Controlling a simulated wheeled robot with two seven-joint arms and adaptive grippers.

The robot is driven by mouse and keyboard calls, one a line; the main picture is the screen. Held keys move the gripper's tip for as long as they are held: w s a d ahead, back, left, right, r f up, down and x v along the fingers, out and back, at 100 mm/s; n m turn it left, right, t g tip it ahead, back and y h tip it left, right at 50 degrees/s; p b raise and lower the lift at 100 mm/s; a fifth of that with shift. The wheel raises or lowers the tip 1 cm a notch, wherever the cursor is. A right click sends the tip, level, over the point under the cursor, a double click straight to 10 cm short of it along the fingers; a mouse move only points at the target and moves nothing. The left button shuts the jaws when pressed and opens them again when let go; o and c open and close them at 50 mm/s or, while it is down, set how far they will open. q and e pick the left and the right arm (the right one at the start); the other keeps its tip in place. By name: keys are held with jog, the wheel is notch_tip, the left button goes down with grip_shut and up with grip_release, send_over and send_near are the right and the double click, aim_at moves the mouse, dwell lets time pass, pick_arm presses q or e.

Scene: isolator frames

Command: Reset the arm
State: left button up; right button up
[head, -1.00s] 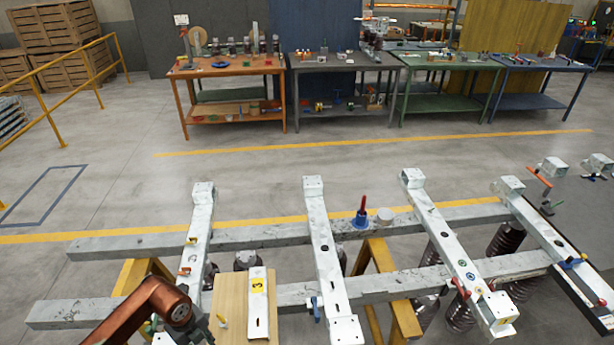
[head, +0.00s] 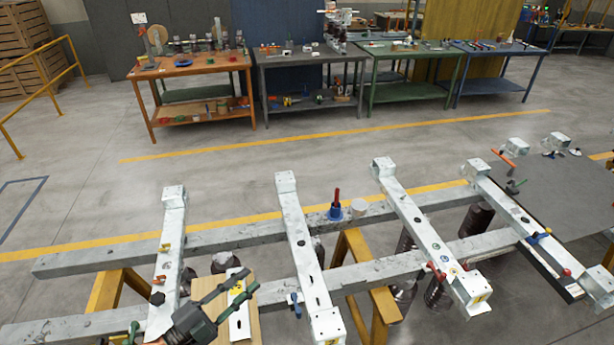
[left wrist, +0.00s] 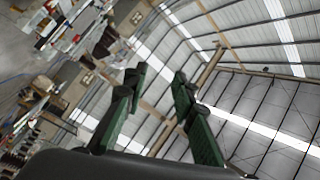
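My left gripper (head: 250,280) is dark green and shows at the bottom left of the head view, in front of the steel frame (head: 215,238). Its two fingers point up and to the right and stand apart, with nothing between them. They cover part of a wooden board (head: 252,322) and a white plate (head: 239,318) with a yellow label. In the left wrist view the fingers (left wrist: 159,75) also stand apart and empty, with the hall roof behind them. My right gripper is in neither view.
A blue holder with a red handle (head: 336,211) stands on the far beam. Orange-handled parts and a grey tabletop (head: 570,195) are at the right. Workbenches (head: 190,70) line the back, with open floor (head: 90,205) between.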

pick_arm(q)
jog(key=w+a+n+t+y, duration=0.3)
jog(key=a+n+t+y, duration=0.3)
jog(key=a+n+y, duration=0.85)
jog(key=s+a+f+n+g+y, duration=0.2)
jog(key=s+a+f+n+g, duration=0.15)
jog(key=a+f, duration=0.4)
jog(key=s+a+f+n+g+y, duration=0.25)
jog(key=s+a+f+g, duration=0.2)
jog(key=f, duration=0.55)
jog(key=s+d+f+g+h, duration=0.2)
jog(key=s+d+f+g, duration=0.15)
jog(key=s+f, duration=0.45)
jog(key=s+d+f+g+h, duration=0.25)
jog(key=s+f+g, duration=0.25)
jog(key=s+f, duration=0.3)
notch_tip(320, 180, down, 28)
jog(key=s+d, duration=0.2)
jog(key=s+f+g+b, duration=0.1)
jog(key=s+f+g, duration=0.1)
jog(key=s+f, duration=1.7)
jog(key=shift+f+m, duration=0.35)
jog(key=shift+m, duration=0.1)
jog(key=shift+s+h, duration=0.1)
jog(key=shift+h, duration=0.15)
